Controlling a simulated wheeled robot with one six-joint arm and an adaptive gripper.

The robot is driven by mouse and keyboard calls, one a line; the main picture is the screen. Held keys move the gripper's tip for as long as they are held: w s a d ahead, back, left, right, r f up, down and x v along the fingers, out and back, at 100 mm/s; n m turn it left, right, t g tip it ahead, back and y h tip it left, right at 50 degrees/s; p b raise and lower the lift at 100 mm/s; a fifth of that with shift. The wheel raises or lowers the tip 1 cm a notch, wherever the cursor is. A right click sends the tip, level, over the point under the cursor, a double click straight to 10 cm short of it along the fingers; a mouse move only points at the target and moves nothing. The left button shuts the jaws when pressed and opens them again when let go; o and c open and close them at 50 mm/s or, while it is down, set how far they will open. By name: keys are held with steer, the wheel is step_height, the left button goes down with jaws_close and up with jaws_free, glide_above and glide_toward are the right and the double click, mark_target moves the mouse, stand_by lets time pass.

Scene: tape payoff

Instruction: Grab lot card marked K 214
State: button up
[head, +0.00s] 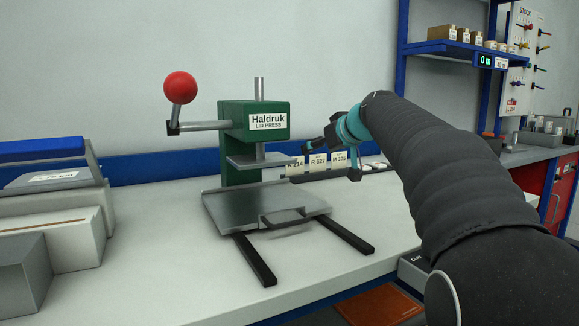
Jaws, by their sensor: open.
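The lot card marked K 214 (294,168) is a small white card at the left of a short row, behind and right of the press. The press's plate edge covers some of its upper part. Beside it stand the cards R 627 (318,166) and H 301 (339,161), in a low dark holder (328,175) at the back of the bench. My gripper (331,160) is open, with dark fingers and teal parts. In the picture its fingers lie over the row of cards, one near the top of K 214 and R 627, the other right of H 301. I cannot tell the depth gap.
A green Haldruk lid press (238,138) with a red ball lever (180,87) and a grey tray (235,209) stands left of my gripper. Grey boxes (68,230) fill the bench's left end. A blue shelf (445,48) rises at the back right. The front bench is mostly clear.

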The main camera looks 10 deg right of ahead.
steer(key=p, duration=0.1)
glide_toward(295, 169)
steer(key=w+r, duration=0.2)
steer(key=shift+s+a+f+p+x, duration=0.1)
steer(key=shift+p+x, duration=0.1)
steer(key=shift+x, duration=0.9)
steer(key=shift+s+a+f+p+x, duration=0.15)
steer(key=shift+p+x, duration=0.1)
steer(key=shift+x, duration=0.8)
steer(key=shift+f+p+x, duration=0.1)
steer(key=shift+p+x, duration=0.1)
steer(key=shift+x, duration=0.9)
steer(key=c, duration=0.4)
